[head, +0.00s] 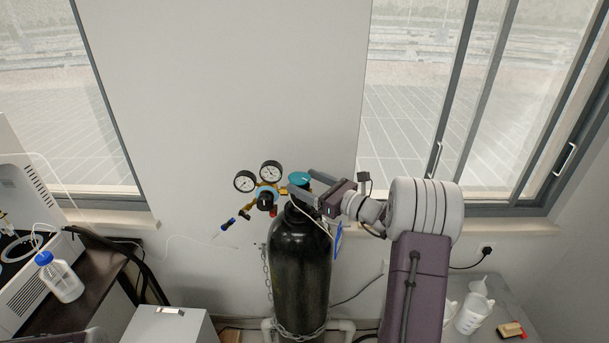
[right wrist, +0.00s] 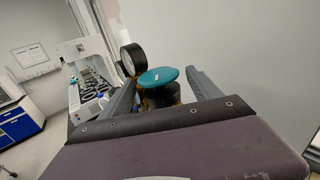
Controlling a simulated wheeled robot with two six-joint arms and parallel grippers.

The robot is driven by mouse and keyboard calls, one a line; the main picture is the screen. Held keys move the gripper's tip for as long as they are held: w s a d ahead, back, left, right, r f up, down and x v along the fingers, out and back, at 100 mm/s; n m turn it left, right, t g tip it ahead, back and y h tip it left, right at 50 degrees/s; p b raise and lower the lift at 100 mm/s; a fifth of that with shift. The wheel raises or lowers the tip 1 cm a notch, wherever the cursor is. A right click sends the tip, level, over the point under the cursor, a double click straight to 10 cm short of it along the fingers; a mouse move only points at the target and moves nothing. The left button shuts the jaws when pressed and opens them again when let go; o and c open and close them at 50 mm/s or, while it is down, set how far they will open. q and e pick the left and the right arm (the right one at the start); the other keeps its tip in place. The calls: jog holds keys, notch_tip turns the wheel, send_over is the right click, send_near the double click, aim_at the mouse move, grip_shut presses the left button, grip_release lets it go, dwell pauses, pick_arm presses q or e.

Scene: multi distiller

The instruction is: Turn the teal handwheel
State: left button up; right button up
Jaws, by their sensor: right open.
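The teal handwheel (head: 299,178) sits on top of a black gas cylinder (head: 301,262) in the head view. In the right wrist view the teal handwheel (right wrist: 157,76) is a flat disc with a small pale mark, lying between my finger tips. My right gripper (head: 301,184) reaches in from the right at the handwheel's height, with its fingers on either side of it. In the right wrist view my right gripper (right wrist: 160,92) is open, with gaps seen beside the wheel. I cannot tell if a finger touches it. My left gripper is not in view.
A brass regulator with two gauges (head: 270,171) is attached left of the handwheel, close to my fingers. A chain holds the cylinder. A bench with a blue-capped bottle (head: 62,278) is at left. A table (head: 520,305) is at lower right. The wall is behind.

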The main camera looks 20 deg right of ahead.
jog(key=shift+w+a, duration=0.35)
jog(key=shift+a, duration=0.2)
jog(key=shift+d, duration=0.4)
jog(key=c, duration=1.2)
jog(key=shift+n+g+y, duration=0.3)
jog(key=shift+n+y, duration=0.1)
jog(key=shift+y, duration=0.1)
jog(key=n+g+y, duration=0.1)
jog(key=n+y, duration=0.1)
jog(key=shift+w+d+r+g+y+p, duration=0.1)
jog(key=shift+w+d+g+y+p, duration=0.05)
jog(key=shift+g+y+p, duration=0.2)
jog(key=shift+w+d+n+g+y+p, duration=0.1)
jog(key=shift+n+g+y+p, duration=0.65)
jog(key=shift+n+g+y, duration=0.5)
jog(key=shift+w+n+g+y+p, duration=0.1)
jog(key=shift+n+g+y+p, duration=0.8)
jog(key=shift+g, duration=0.6)
jog(key=shift+n+g, duration=0.25)
jog(key=shift+g, duration=0.05)
